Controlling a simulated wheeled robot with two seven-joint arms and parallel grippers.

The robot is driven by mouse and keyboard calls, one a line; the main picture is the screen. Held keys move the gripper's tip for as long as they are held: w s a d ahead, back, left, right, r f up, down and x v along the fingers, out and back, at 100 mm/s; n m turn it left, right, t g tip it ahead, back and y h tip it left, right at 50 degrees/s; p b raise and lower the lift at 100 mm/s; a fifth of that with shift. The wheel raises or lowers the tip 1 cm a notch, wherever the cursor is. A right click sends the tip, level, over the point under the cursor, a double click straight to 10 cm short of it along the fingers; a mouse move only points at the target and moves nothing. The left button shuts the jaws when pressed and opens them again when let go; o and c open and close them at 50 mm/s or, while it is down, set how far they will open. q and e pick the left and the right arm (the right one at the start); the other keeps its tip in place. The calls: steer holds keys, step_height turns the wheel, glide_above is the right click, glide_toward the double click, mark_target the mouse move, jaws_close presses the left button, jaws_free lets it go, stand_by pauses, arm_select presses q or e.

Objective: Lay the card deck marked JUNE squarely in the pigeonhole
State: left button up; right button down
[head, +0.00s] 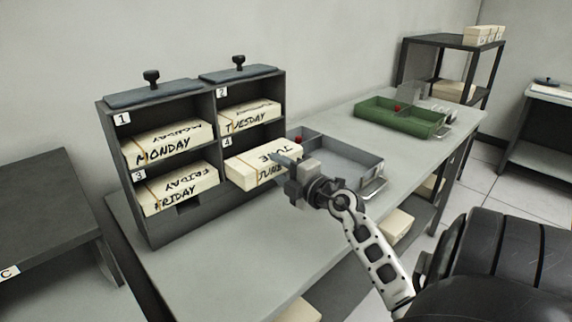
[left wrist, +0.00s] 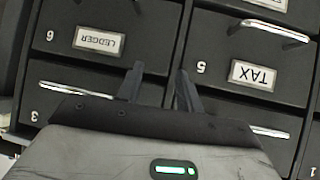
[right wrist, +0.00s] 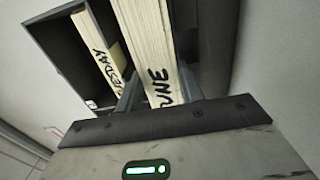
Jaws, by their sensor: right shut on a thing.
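The JUNE deck (head: 252,172), a cream card stack with a band, is at the mouth of the pigeonhole marked 4 in the dark rack (head: 127,197). Its near end sticks out, looking slightly skewed; how deep it reaches is hidden. My right gripper (head: 287,168) is shut on its near end. In the right wrist view, the deck (right wrist: 145,45) runs between the fingers (right wrist: 158,92) toward the rack, beside the TUESDAY deck (right wrist: 97,50). My left gripper (left wrist: 160,88) shows only in the left wrist view, open and empty before dark labelled drawers.
MONDAY (head: 160,145), TUESDAY (head: 247,117) and FRIDAY (head: 181,192) decks occupy the other pigeonholes. A grey tray (head: 345,160) stands right of the rack, close to my right gripper. A green tray (head: 398,122) is farther back. The table front (head: 240,245) is clear.

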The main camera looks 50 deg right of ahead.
mark_target(259, 158)
steer(key=shift+w+d+r+p, duration=0.15)
steer(key=shift+w+d, duration=0.1)
steer(key=shift+w, duration=1.75)
steer(key=shift+w+d+p, duration=0.15)
steer(key=shift+w+d, duration=0.1)
steer(key=shift+w, duration=1.75)
steer(key=shift+f, duration=0.2)
steer(key=shift+f, duration=0.2)
steer(key=c, duration=0.8)
jaws_free()
steer(key=shift+f, duration=0.2)
steer(key=s, duration=0.5)
steer(key=s+a, duration=0.1)
steer(key=s, duration=1)
steer(key=shift+a+r, duration=0.15)
steer(key=shift+a, duration=0.25)
